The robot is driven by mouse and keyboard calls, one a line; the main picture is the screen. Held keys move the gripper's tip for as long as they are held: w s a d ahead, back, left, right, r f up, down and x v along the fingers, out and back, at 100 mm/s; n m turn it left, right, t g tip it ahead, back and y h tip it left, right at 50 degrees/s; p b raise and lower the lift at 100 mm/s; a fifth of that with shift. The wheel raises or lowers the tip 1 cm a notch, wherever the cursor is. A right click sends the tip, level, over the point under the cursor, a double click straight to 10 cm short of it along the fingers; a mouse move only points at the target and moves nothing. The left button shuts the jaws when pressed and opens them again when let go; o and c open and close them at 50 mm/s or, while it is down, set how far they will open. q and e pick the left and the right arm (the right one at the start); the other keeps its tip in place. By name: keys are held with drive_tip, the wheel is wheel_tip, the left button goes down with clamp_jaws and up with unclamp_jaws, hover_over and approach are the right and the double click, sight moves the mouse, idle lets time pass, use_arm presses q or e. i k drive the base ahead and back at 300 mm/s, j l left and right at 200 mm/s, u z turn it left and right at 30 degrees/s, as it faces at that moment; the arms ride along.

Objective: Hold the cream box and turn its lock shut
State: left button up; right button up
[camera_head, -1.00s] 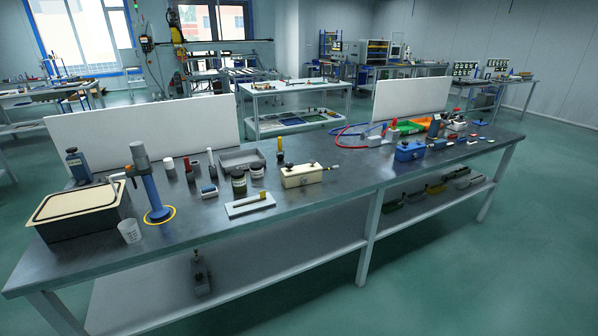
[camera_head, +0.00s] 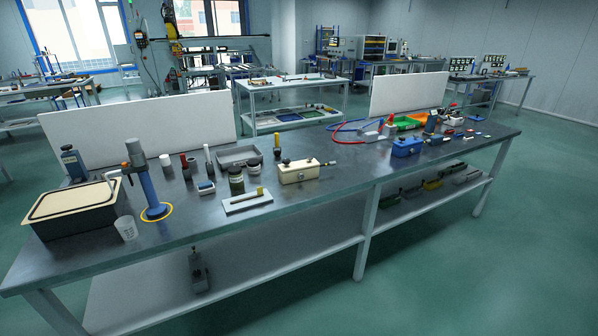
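The cream box (camera_head: 298,173) sits on the dark metal workbench (camera_head: 330,205), near the middle of its front half. A dark knob-like part (camera_head: 286,161) shows on its top, and a thin rod with a dark handle (camera_head: 322,166) sticks out at its right end. Which part is the lock, and how it is turned, is too small to tell. Neither of my grippers shows in the head view, and nothing touches the box.
Left of the box lie a white plate with a yellow block (camera_head: 247,200) and dark jars (camera_head: 236,180). Right of it stands a blue box (camera_head: 407,147). The bench between the two boxes is mostly clear. White panels (camera_head: 140,128) stand along the back edge.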

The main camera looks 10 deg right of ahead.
sight(289, 174)
drive_tip(key=i+l+u, duration=0.35)
drive_tip(key=i+l, duration=0.55)
drive_tip(key=k+l, duration=0.05)
drive_tip(key=l, duration=0.05)
